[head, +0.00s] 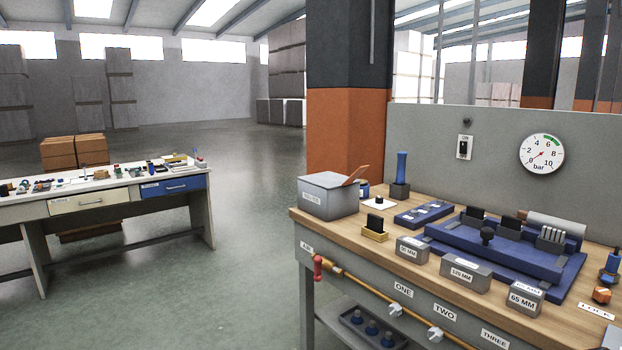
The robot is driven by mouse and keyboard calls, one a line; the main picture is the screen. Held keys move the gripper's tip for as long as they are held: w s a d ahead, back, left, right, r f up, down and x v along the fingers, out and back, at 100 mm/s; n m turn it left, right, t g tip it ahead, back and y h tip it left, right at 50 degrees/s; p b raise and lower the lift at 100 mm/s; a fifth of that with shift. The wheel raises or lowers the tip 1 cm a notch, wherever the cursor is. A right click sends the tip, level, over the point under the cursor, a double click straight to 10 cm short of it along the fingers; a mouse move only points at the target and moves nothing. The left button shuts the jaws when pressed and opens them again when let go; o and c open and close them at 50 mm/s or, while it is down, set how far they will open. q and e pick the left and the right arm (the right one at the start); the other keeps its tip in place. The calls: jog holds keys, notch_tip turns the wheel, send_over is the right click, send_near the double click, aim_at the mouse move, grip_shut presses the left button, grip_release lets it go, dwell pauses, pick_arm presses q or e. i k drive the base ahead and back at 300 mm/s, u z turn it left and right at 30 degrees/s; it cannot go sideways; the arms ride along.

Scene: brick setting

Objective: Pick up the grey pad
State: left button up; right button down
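I cannot make out for certain which thing is the grey pad. A dark, upright pad-like piece (375,221) stands in a small yellow holder (374,235) near the front of the right workbench. Similar dark pieces stand on the blue fixture (450,240), one at its back left (475,213) and one farther right (509,223). A grey piece (612,338) is cut off at the bottom right corner, and I cannot tell what it is. Neither of my grippers is in view.
The wooden workbench (380,254) also holds a grey bin (328,197) and labelled grey blocks, one (465,273) in front of the fixture. A grey panel with a gauge (541,154) rises behind. Another bench (105,193) with small items stands left. Open floor (245,260) lies between.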

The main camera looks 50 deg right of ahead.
aim_at(553, 235)
jog(key=z, duration=0.35)
jog(key=i, duration=2.2)
jog(key=z, duration=1.8)
jog(key=i, duration=1.3)
jog(key=z, duration=1.35)
